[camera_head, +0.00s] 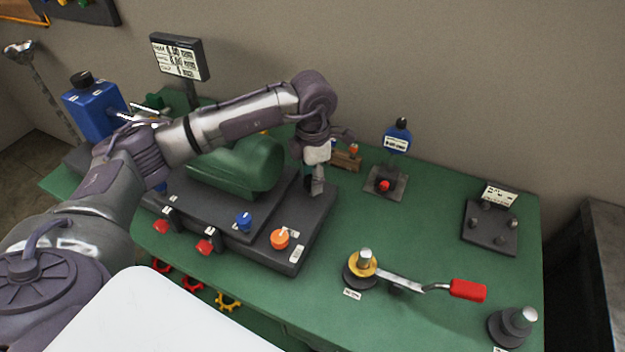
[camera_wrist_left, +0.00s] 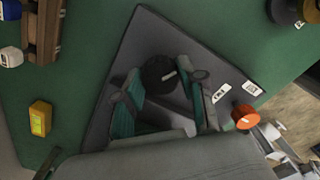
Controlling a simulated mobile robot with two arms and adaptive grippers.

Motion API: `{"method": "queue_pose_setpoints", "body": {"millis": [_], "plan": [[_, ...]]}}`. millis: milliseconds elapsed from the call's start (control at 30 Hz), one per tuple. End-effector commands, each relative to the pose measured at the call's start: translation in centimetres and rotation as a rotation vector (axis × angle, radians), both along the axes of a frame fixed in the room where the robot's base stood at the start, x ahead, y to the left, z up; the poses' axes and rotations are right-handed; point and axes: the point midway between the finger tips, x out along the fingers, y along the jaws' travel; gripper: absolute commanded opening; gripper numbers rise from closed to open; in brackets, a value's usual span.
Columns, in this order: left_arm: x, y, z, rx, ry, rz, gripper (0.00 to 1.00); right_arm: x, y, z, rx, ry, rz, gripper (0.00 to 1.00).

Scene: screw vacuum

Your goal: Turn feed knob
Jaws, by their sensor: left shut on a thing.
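My left gripper (camera_head: 315,186) reaches down over the right rear corner of the dark machine base (camera_head: 318,218). In the left wrist view its teal-padded fingers (camera_wrist_left: 165,100) stand on either side of a round black knob (camera_wrist_left: 158,72) with a pale mark on top. The gripper is shut on this knob, which it mostly hides in the head view. An orange knob (camera_head: 280,238) stands at the front corner of the base, and a blue knob (camera_head: 243,222) is left of it. No readable label shows which one is the feed knob. My right gripper is out of view.
A green motor housing (camera_head: 235,163) lies left of the gripper. A display (camera_head: 180,56) and a blue bottle (camera_head: 95,107) stand behind. A red-handled crank (camera_head: 468,290) is on the right. The green table (camera_head: 410,225) is clear between the base and crank.

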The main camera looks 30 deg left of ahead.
Motion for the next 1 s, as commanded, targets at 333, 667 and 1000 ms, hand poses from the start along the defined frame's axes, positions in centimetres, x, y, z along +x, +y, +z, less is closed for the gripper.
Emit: {"method": "queue_pose_setpoints", "body": {"millis": [333,667,1000], "plan": [[0.16,-0.01,0.24,-0.002,-0.007,-0.029,0.05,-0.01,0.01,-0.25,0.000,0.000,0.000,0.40],[0.17,-0.01,0.24,-0.002,-0.007,-0.028,0.57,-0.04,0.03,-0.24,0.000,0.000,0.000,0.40],[0.07,-0.02,0.12,-0.001,-0.002,-0.028,0.65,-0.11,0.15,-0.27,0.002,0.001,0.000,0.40]]}}
